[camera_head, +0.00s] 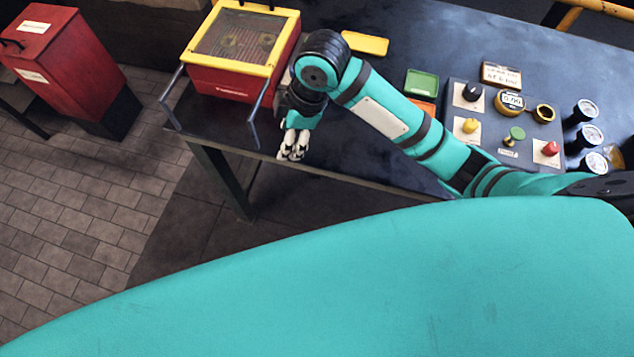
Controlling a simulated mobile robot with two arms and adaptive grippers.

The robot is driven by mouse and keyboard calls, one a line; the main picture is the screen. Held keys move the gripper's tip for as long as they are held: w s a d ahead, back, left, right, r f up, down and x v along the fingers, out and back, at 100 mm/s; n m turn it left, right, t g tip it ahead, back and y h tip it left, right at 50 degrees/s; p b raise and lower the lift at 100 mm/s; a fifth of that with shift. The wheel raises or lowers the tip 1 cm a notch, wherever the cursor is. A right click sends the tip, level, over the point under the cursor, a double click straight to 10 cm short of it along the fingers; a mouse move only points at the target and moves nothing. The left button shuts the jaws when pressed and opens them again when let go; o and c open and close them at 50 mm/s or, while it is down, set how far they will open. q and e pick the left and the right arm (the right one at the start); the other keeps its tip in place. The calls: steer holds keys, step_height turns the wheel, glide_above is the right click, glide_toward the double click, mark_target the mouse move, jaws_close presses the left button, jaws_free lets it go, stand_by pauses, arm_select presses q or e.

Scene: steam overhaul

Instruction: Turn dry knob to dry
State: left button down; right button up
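A grey control panel (488,147) on the dark table carries a black knob (471,92), a yellow knob (470,125), a green knob (516,133) and a red knob (550,148). Their labels are too small to read, so I cannot tell which is the dry knob. My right arm comes in from the right, passing in front of the table. My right gripper (292,152) points down at the table's front edge, beside the red and yellow box and well left of the panel. Its fingers are too small to judge the opening; nothing shows between them. My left gripper is out of view.
A red box with a yellow-framed window (238,40) and grey side handles stands at the table's left end. Yellow and green trays (422,83) lie behind my arm. Several round gauges (586,110) stand right of the panel. A red bin (62,60) is far left.

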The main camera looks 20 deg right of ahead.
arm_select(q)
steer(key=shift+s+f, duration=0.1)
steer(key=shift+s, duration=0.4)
arm_select(e)
steer(key=s+d+f+m+t, duration=0.1)
steer(key=s+d+f+m, duration=0.1)
steer(key=s+f+m, duration=0.4)
steer(key=shift+s+d+f+m+t, duration=0.35)
steer(key=shift+s+m, duration=0.15)
steer(key=shift+s, duration=0.15)
